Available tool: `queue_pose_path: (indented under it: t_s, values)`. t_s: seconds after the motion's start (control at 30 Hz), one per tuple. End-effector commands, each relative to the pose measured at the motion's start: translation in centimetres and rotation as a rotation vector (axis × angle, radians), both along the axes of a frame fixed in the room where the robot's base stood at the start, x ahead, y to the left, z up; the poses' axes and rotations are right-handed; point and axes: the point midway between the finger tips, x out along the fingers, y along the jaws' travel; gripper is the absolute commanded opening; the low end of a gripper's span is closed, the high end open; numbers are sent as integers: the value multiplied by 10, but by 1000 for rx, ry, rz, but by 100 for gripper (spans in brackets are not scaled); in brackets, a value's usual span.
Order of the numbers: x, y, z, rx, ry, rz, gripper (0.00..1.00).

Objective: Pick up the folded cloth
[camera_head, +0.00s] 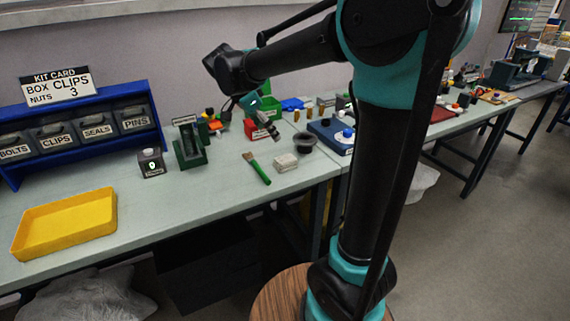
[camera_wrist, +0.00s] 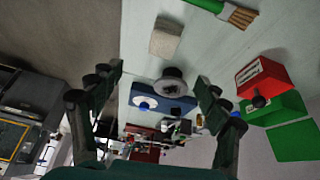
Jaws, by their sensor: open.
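The folded cloth (camera_head: 286,162) is a small pale beige stack lying flat near the front edge of the bench. In the wrist view the cloth (camera_wrist: 166,38) shows at the top, beyond the fingertips. My gripper (camera_head: 272,132) is above the bench, behind and a little left of the cloth in the head view, and apart from it. In the wrist view my gripper (camera_wrist: 160,76) has its two dark fingers spread wide, with nothing held between them.
A green-handled brush (camera_head: 258,170) lies left of the cloth. A dark round dish (camera_head: 304,142) and a blue box (camera_head: 331,136) are to its right. A red bin (camera_head: 262,130) stands behind. A yellow tray (camera_head: 65,223) is at the left, with clear bench before the brush.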

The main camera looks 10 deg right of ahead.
Motion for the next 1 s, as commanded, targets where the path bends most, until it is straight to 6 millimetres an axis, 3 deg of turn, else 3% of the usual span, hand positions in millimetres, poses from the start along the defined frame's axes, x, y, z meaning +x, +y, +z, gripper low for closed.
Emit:
queue_pose_path:
  t_s: [0.1,0.23,0.7,1.0]
  values:
    - [8,11,12,-20,-34,-63,76]
    - [11,10,8,-24,-46,-87,76]
    - [23,-33,-70,-23,-45,-87,76]
    - [27,-45,-93,-22,-45,-84,76]
